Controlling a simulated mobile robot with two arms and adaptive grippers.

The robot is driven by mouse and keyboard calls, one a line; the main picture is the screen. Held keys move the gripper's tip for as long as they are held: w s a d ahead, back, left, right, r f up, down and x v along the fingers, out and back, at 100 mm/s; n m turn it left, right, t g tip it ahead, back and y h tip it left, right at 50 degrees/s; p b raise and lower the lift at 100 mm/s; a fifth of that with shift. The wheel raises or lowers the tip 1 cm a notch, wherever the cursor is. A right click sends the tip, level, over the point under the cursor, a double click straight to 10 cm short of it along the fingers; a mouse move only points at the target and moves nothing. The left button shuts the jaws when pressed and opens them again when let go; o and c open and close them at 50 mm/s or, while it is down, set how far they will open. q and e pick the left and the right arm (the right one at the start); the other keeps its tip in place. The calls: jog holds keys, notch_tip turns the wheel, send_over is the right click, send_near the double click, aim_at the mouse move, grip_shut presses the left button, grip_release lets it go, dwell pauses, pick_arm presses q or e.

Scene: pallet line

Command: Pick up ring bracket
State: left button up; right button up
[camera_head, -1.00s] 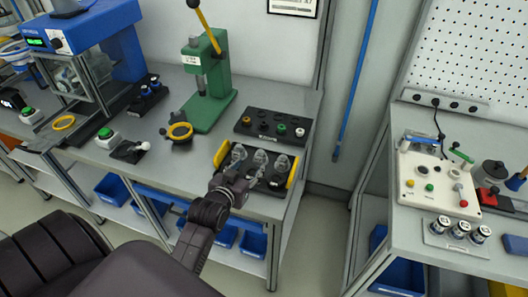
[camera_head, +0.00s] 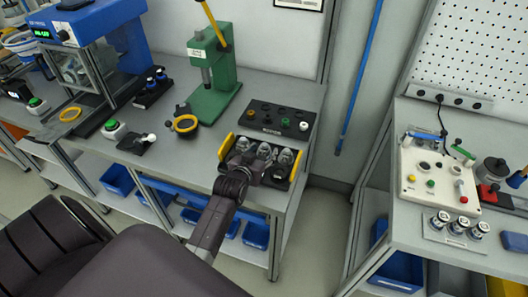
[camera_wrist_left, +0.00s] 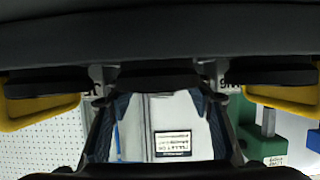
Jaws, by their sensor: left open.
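A dark part with a yellow ring (camera_head: 185,124), which looks like the ring bracket, lies on the bench in front of the green press. My left gripper (camera_head: 262,163) is to the right of the ring bracket, over the front of a dark tray with yellow ends (camera_head: 226,146). It partly covers the tray. In the left wrist view its two fingers (camera_wrist_left: 162,135) stand apart with nothing between them, and yellow pieces (camera_wrist_left: 285,98) show at both sides. My right gripper is not seen.
Clear domed parts (camera_head: 287,156) stand in the tray. Behind it is a black plate with coloured pegs (camera_head: 278,120). The green press (camera_head: 212,80) rises behind the ring bracket. A small black block with a white knob (camera_head: 140,143) is to its left. A second bench (camera_head: 400,215) stands right.

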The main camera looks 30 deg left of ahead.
pick_arm(q)
jog(key=c, duration=1.2)
jog(key=shift+r, duration=0.1)
grip_shut()
